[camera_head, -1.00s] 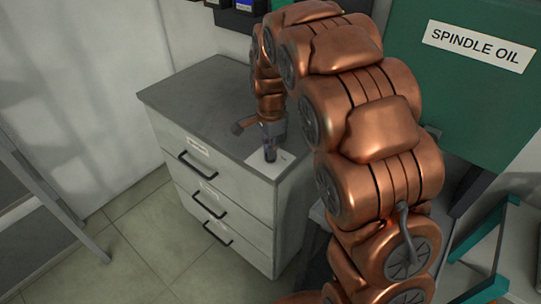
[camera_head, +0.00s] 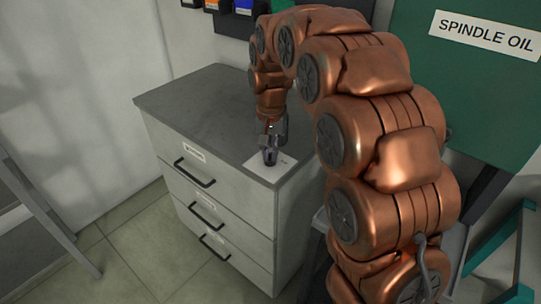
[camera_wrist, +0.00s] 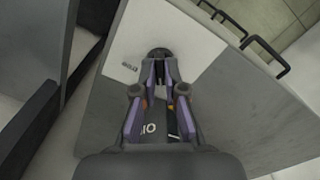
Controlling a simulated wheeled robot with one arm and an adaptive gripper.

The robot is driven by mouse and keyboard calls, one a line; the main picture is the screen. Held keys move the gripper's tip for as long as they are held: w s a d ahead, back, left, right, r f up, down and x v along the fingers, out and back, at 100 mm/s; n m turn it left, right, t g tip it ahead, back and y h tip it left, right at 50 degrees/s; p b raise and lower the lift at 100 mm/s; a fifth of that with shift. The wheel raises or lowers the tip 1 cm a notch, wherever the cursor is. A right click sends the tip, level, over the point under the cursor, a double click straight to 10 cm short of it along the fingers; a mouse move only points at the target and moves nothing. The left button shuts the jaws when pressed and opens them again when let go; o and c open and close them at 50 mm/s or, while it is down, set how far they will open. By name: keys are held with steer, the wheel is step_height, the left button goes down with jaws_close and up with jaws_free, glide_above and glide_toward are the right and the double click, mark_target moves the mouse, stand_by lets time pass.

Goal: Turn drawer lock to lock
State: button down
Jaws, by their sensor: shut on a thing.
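The drawer lock (camera_wrist: 158,51) is a small dark round knob on a white plate (camera_wrist: 190,35) on the cabinet top. My gripper (camera_wrist: 160,72) points down at it, and its fingertips are closed around the knob. In the head view my gripper (camera_head: 270,155) stands upright over the white plate (camera_head: 284,161) near the cabinet's front right corner. The knob is mostly hidden there by the fingers. The drawer cabinet (camera_head: 185,100) is light grey with a darker top and three drawers with black handles, all of which look closed.
Wall bins (camera_head: 243,8) hang behind the cabinet. A green panel labelled SPINDLE OIL (camera_head: 485,32) stands at the right. A grey metal frame (camera_head: 45,215) is at the far left. The rest of the cabinet top is clear, and the floor before the drawers is free.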

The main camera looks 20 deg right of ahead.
mark_target(270, 156)
steer(key=shift+n+b, duration=0.35)
steer(key=shift+n, duration=0.85)
steer(key=c, duration=1.2)
jaws_free()
steer(key=shift+c, duration=0.2)
steer(key=shift+r, duration=0.15)
step_height(270, 156, up, 12)
